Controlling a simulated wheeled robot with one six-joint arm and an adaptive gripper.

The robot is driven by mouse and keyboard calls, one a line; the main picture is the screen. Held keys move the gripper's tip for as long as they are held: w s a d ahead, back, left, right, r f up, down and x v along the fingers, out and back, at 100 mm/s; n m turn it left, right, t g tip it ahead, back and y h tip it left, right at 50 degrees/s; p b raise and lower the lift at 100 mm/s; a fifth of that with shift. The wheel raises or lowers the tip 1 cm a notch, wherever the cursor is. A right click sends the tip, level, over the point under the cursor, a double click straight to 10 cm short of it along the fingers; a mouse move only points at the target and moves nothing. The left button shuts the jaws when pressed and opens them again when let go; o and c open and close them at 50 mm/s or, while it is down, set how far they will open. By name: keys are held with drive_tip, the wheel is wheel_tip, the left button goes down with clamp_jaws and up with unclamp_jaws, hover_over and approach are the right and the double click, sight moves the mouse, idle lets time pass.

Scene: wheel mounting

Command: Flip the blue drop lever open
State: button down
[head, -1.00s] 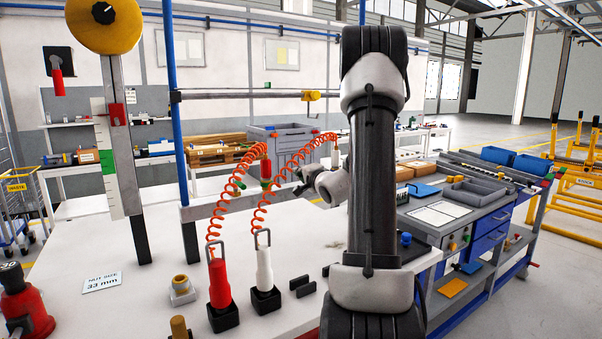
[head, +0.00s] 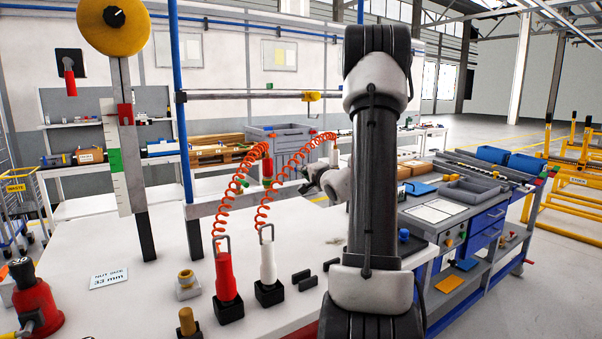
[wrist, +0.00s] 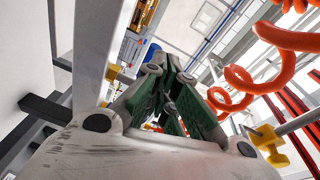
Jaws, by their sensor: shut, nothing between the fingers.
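I cannot make out the blue drop lever for sure in either view. A small blue part (wrist: 151,52) shows beyond my fingers in the wrist view, too blurred to name. My gripper (wrist: 172,62) has green-padded fingers that converge, shut and empty. In the head view my gripper (head: 308,178) is small and partly lost in the background, left of my arm, beyond the white bench (head: 130,310). I see no clear contact between it and anything.
Orange coiled hoses (head: 236,185) hang left of my gripper, and one passes close in the wrist view (wrist: 240,80). A red tool (head: 226,275) and a white tool (head: 268,264) stand on the bench. A blue knob (head: 403,236) is right of my arm.

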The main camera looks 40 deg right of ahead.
drive_tip(key=s+a, duration=0.2)
drive_tip(key=a, duration=0.7)
drive_tip(key=shift+s+a+r, duration=0.25)
drive_tip(key=shift+s+a, duration=0.15)
